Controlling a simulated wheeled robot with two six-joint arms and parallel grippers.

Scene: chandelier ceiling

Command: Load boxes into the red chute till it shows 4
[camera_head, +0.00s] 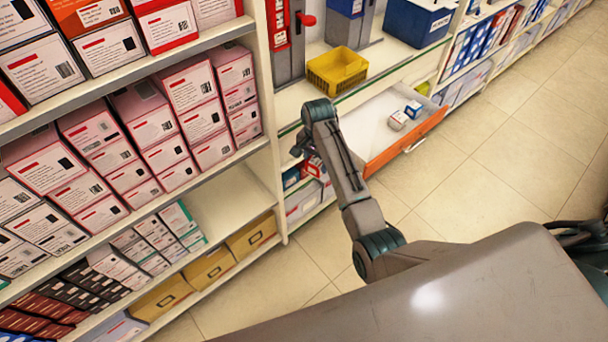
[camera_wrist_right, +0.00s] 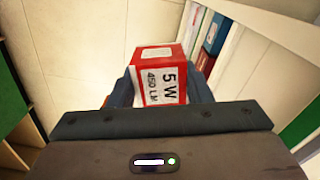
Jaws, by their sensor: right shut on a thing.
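My right gripper (camera_head: 304,150) is low beside the shelf end in the head view, under the counter edge. In the right wrist view it is shut on a red and white box (camera_wrist_right: 166,80) marked "5 W 450 LM". A little of this box (camera_head: 317,168) shows below the gripper in the head view. The red chute (camera_head: 279,35), a grey upright dispenser with a red label and a red knob, stands on the counter above and left of the gripper. Its count display cannot be made out. My left gripper is out of view.
An open drawer (camera_head: 405,148) with an orange front sticks out right of my arm, with small boxes (camera_head: 398,120) inside. A yellow basket (camera_head: 337,70) and a blue chute (camera_head: 348,22) are on the counter. Shelves of boxes (camera_head: 130,130) fill the left. Floor (camera_head: 500,150) is clear at right.

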